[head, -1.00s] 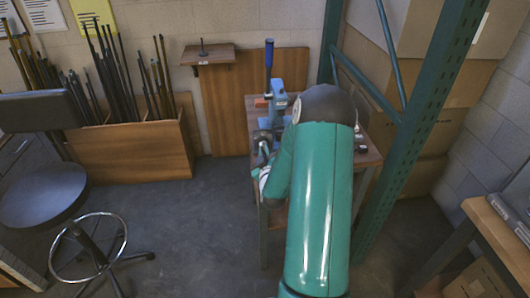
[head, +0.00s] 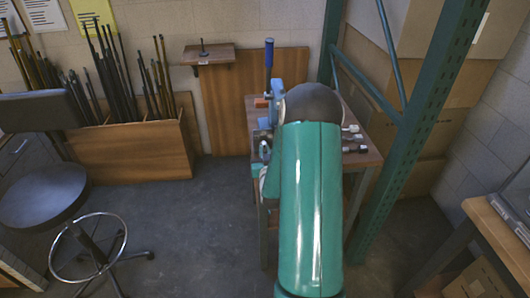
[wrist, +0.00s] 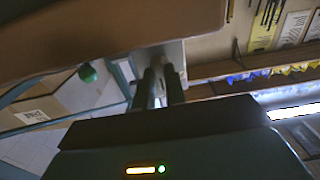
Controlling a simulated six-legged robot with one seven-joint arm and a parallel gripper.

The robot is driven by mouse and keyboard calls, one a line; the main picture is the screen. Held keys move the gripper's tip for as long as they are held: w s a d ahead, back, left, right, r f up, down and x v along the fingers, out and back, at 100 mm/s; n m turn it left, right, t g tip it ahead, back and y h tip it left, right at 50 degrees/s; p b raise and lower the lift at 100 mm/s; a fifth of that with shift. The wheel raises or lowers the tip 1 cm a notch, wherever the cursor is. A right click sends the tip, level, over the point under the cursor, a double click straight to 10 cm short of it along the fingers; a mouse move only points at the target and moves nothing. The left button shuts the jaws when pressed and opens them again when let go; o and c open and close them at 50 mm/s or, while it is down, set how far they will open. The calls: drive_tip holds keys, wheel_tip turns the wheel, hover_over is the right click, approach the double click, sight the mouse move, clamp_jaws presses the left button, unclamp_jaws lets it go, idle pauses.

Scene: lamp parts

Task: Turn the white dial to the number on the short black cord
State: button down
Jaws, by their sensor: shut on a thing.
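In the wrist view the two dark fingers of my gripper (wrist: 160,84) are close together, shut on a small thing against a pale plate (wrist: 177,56). It seems to be the white dial, mostly hidden between the fingers; its marks cannot be read. In the head view my arm covers the gripper and dial. Small dark parts with pale ends (head: 354,138) lie on the right of the small table (head: 366,160); I cannot tell which is the short black cord, and no number is legible.
A blue press with an upright handle (head: 269,54) stands at the table's back, an orange block (head: 261,103) beside it. A green rack post (head: 408,125) rises close on the right. A stool (head: 45,195) stands left; the floor between is clear.

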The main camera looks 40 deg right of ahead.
idle(0.4)
drive_tip(key=c, duration=1.4)
unclamp_jaws()
drive_tip(key=shift+c, duration=0.2)
drive_tip(key=v, duration=1.4)
drive_tip(key=shift+w, duration=0.15)
